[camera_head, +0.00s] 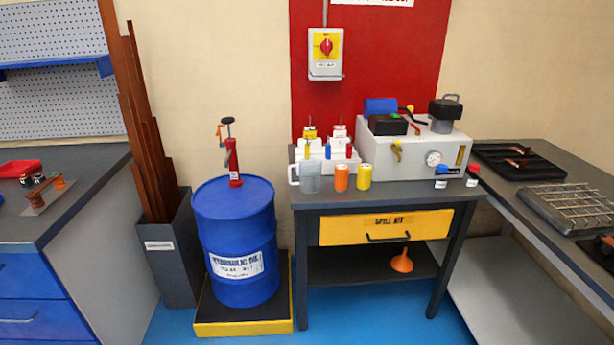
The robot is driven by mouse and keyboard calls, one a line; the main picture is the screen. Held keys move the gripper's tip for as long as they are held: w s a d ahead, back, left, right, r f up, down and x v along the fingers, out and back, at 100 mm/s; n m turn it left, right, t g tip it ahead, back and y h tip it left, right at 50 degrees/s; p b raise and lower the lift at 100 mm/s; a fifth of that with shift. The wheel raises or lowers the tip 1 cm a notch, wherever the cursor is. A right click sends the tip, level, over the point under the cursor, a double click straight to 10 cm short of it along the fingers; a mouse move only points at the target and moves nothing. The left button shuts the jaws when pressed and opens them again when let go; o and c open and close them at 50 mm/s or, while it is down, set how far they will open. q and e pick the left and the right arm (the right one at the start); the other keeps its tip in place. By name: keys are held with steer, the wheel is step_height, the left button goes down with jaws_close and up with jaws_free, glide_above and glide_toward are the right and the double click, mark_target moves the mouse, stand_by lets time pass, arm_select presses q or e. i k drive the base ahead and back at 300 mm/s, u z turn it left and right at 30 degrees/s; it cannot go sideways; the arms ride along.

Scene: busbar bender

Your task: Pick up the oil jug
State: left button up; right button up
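The likely oil jug (311,178) is a translucent grey jug with a white handle on its left side. It stands upright near the front left corner of the dark table (390,195). An orange cylinder (341,178) and a yellow cylinder (364,177) stand just right of it. Neither of my grippers shows in the head view.
A white tray (346,164) with small bottles sits behind the jug. A grey hydraulic unit (400,160) fills the table's right. A blue oil drum (234,215) with a red pump (233,165) stands left, and a yellow drawer (350,231) is below.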

mark_target(310, 168)
steer(key=u, duration=0.1)
steer(key=i, duration=1.3)
steer(key=u, duration=0.3)
